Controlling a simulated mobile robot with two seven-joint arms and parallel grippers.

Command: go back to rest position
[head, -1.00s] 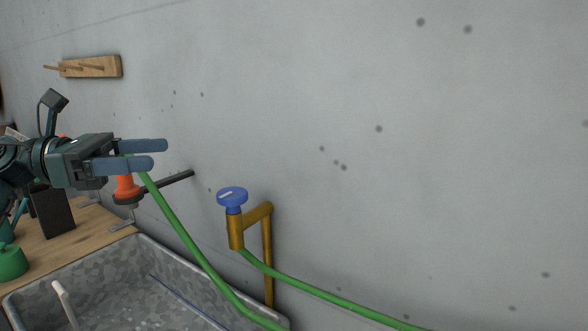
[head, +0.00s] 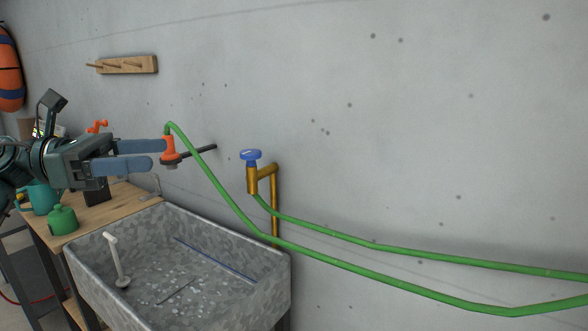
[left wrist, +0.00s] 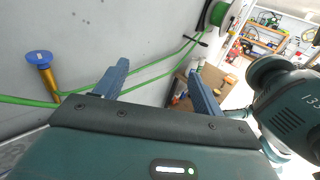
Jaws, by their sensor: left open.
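My left gripper (head: 164,154) reaches in from the left in the head view, its two blue-grey fingers apart and nothing between them. In the left wrist view its fingers (left wrist: 158,86) are also spread and empty. An orange hose nozzle (head: 169,148) on the end of a green hose (head: 222,188) is by a dark wall peg (head: 200,151), just beyond the fingertips; I cannot tell whether fingers and nozzle touch. A brass tap (head: 252,179) with a blue knob (head: 250,155) stands to the right. My right gripper is not in view.
A grey stone sink (head: 196,306) stands below, with a white-handled tool (head: 113,255) in it. A wooden bench (head: 120,203) at left carries a green can (head: 62,219). A wooden peg rack (head: 128,65) and an orange lifebuoy (head: 10,68) hang on the wall.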

